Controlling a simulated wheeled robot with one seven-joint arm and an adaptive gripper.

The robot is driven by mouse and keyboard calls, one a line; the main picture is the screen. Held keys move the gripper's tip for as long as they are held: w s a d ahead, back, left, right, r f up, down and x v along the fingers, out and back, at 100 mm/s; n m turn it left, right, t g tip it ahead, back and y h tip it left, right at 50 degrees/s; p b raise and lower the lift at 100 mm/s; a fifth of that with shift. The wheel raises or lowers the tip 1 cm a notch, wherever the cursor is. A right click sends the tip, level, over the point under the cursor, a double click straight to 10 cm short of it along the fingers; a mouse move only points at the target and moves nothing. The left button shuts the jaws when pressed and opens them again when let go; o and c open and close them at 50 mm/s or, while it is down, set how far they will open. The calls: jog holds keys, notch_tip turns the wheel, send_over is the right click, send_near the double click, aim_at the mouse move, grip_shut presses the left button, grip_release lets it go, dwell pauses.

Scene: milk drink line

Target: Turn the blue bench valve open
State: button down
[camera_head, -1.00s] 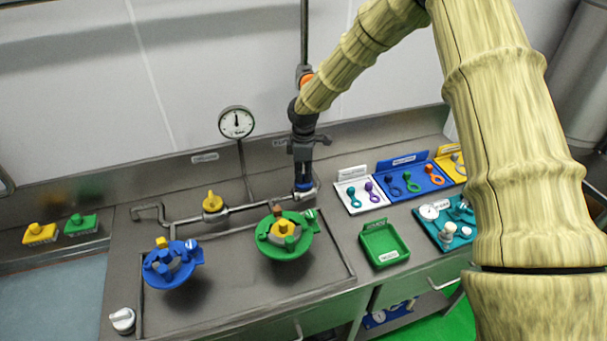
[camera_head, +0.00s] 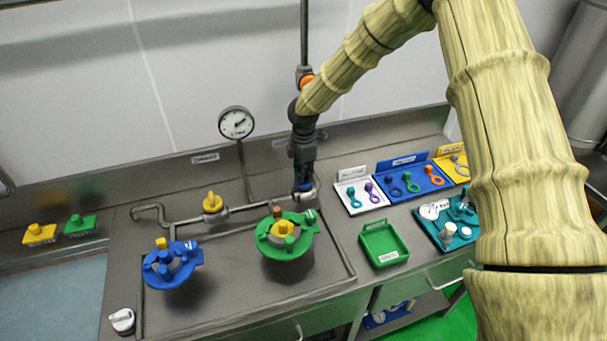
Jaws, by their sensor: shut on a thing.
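The blue bench valve (camera_head: 304,187) sits at the right end of the grey pipe at the back of the bench. Only a little blue shows, at and below my fingers. My gripper (camera_head: 303,178) points straight down over it and is shut on its handle. It is seen narrow side on, so the fingers hide most of the handle and its exact angle. The round pressure gauge (camera_head: 236,123) stands behind the pipe, its needle pointing up and to the right.
A yellow valve (camera_head: 212,203) sits on the same pipe to the left. Blue (camera_head: 172,266) and green (camera_head: 286,250) round fixtures stand in front. A green tray (camera_head: 370,239) and key boards (camera_head: 411,190) lie to the right. My arm covers the far right.

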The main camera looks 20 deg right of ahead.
jog(key=shift+w, duration=0.1)
jog(key=c, duration=1.5)
grip_release()
jog(key=shift+r, duration=0.1)
notch_tip(320, 180, up, 12)
